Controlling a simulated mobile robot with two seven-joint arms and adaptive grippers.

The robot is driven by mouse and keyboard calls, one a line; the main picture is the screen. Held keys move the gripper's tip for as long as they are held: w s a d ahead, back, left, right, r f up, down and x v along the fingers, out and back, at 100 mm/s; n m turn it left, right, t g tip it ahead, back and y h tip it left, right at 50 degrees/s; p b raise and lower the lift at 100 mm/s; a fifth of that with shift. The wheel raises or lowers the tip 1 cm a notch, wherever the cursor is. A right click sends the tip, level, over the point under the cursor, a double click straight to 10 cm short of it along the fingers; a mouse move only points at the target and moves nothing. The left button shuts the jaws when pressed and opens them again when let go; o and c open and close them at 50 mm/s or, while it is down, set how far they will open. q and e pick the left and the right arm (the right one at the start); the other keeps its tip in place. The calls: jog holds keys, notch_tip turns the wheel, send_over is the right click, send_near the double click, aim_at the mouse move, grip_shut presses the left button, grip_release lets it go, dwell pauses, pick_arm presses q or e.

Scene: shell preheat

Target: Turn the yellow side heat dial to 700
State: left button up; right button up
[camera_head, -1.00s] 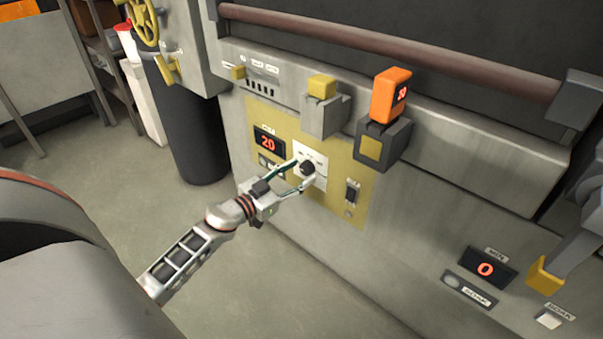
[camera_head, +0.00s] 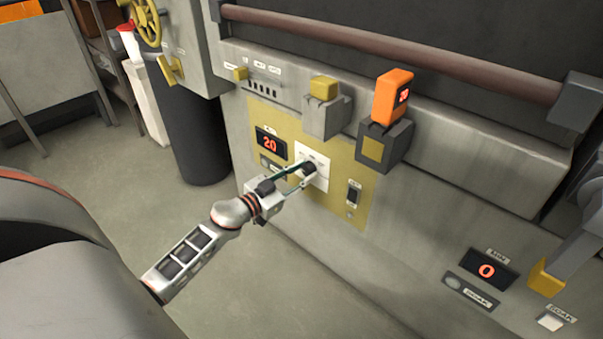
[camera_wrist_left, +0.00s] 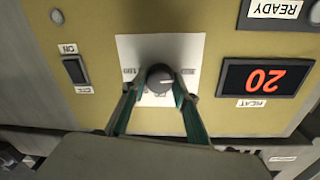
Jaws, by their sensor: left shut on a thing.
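The yellow side panel (camera_head: 345,205) is on the front of the grey machine. Its heat dial, a dark round knob (camera_wrist_left: 160,77), sits on a white scale plate (camera_wrist_left: 190,48); the plate also shows in the head view (camera_head: 318,158). My left gripper (camera_head: 304,172) reaches the dial, and in the left wrist view its two green-sided fingers (camera_wrist_left: 159,92) close on the knob from both sides. The heat display (camera_head: 270,143) reads 20; it appears upside down in the left wrist view (camera_wrist_left: 264,78). My right gripper is not in view.
A dark switch (camera_head: 353,193) is right of the dial. Above are a yellow-topped block (camera_head: 323,88) and an orange device (camera_head: 391,97) in a dark holder. A second display (camera_head: 487,269) reads 0 at lower right. Open floor (camera_head: 215,290) lies in front.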

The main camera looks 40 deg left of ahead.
pick_arm(q)
jog(key=m, duration=0.1)
jog(key=m+p, duration=0.1)
jog(key=shift+r+m, duration=0.35)
jog(key=shift+m, duration=0.05)
jog(key=m+p, duration=0.1)
jog(key=m, duration=0.2)
jog(key=shift+f+p, duration=0.1)
jog(key=shift+p, duration=0.3)
jog(key=shift+m+g+y, duration=0.3)
jog(key=shift+m, duration=0.8)
jog(key=shift+m+p, duration=0.35)
jog(key=shift+m, duration=0.55)
jog(key=shift+f+m, duration=0.1)
jog(key=shift+m, duration=1.1)
jog(key=m, duration=0.4)
jog(key=shift+d+f+m+y, duration=0.1)
jog(key=shift+m+y, duration=0.2)
jog(key=shift+y, duration=0.1)
jog(key=shift+m, duration=0.7)
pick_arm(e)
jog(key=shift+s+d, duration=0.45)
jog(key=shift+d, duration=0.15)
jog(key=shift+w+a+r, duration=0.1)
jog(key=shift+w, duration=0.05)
